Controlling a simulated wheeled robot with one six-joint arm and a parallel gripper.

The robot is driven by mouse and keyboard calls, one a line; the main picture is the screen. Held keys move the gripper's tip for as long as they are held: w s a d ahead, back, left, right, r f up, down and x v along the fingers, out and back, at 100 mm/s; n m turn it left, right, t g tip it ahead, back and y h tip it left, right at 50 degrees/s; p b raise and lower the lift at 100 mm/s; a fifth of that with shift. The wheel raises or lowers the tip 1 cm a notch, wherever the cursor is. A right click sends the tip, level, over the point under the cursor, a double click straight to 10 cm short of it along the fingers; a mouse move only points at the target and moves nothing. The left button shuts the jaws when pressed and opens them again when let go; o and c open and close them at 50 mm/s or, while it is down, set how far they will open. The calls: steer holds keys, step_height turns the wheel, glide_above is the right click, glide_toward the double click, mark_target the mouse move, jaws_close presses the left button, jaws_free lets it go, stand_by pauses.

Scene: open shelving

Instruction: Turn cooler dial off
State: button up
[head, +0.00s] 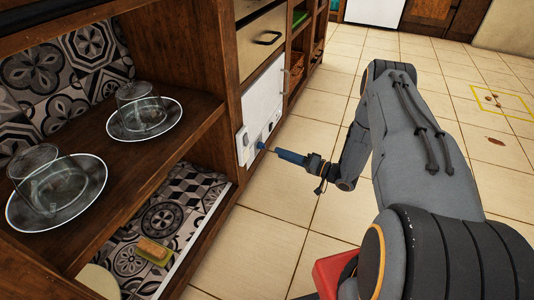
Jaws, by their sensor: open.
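The cooler (264,98) is a white-fronted unit set low in the wooden shelving, left of the picture's middle. Small dark controls (270,126) sit on the lower part of its front; the dial is too small to make out clearly, and its setting cannot be read. My gripper (264,147) points left toward the lower front of the cooler, its blue tip close to the controls. I cannot tell whether it touches them. It is open, and nothing shows held in it.
A wooden shelf (90,165) at left bears glass cups on glass saucers (145,118). A sponge-like block (154,250) lies on the patterned bottom below.

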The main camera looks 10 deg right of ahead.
mark_target(265, 148)
steer(key=b+x, duration=0.3)
steer(key=x, duration=0.4)
steer(key=shift+w+a, duration=0.2)
steer(key=shift+c, duration=0.2)
steer(key=c, duration=1)
